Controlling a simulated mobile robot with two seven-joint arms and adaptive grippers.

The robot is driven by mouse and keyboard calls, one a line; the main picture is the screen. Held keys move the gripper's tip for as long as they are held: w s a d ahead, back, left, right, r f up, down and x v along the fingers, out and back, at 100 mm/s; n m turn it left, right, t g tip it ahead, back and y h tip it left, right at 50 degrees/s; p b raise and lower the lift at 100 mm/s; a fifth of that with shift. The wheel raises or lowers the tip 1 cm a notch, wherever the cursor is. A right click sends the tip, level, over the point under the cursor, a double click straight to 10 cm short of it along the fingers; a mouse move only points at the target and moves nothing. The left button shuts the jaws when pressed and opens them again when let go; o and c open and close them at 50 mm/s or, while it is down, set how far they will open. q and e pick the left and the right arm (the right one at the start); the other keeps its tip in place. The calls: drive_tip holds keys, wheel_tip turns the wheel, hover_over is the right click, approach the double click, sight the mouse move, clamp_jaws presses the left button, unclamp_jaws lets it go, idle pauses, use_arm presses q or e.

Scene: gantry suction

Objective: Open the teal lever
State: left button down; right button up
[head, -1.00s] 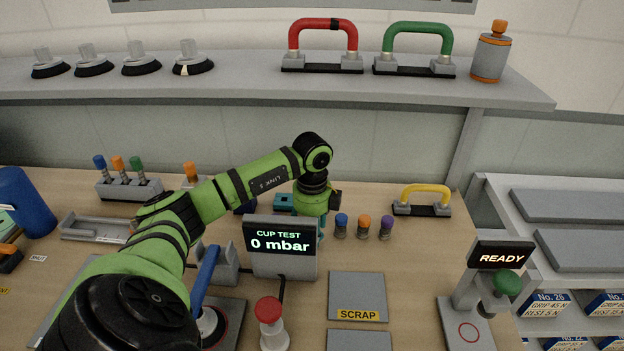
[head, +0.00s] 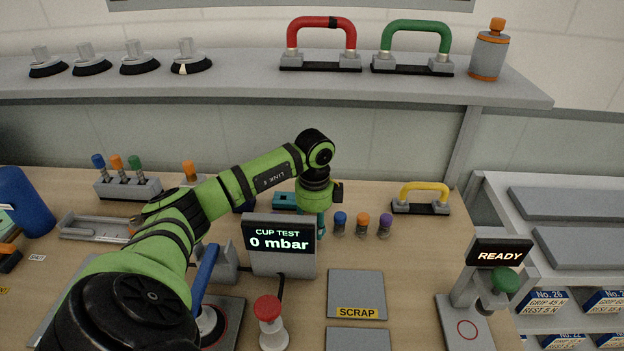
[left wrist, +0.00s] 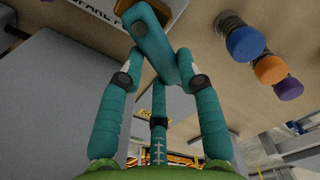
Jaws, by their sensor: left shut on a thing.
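The teal lever (left wrist: 152,45) shows in the left wrist view as a flat teal bar, with an orange-brown piece at its far end. My left gripper (left wrist: 160,72) has teal fingers, which close in on the lever from both sides near its close end. In the head view my left gripper (head: 321,222) points down behind the cup test display, mostly hidden by its own wrist. A teal part (head: 285,200) shows just left of the wrist there; I cannot tell if it belongs to the lever. My right gripper is in neither view.
The cup test display (head: 279,262) reads 0 mbar and stands in front of the gripper. Blue, orange and purple capped pegs (head: 363,224) stand close on its right. The grey scrap plate (head: 356,290) is bare.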

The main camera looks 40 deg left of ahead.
use_arm(q)
drive_tip(key=n, duration=0.1)
drive_tip(key=w+n, duration=0.1)
drive_tip(key=n, duration=0.1)
drive_tip(key=shift+w+a, duration=0.1)
drive_tip(key=shift+w+a+n+p, duration=0.2)
drive_tip(key=shift+w+n+p, duration=0.2)
drive_tip(key=shift+n, duration=0.8)
drive_tip(key=c, duration=0.8)
unclamp_jaws()
drive_tip(key=shift+c, duration=0.2)
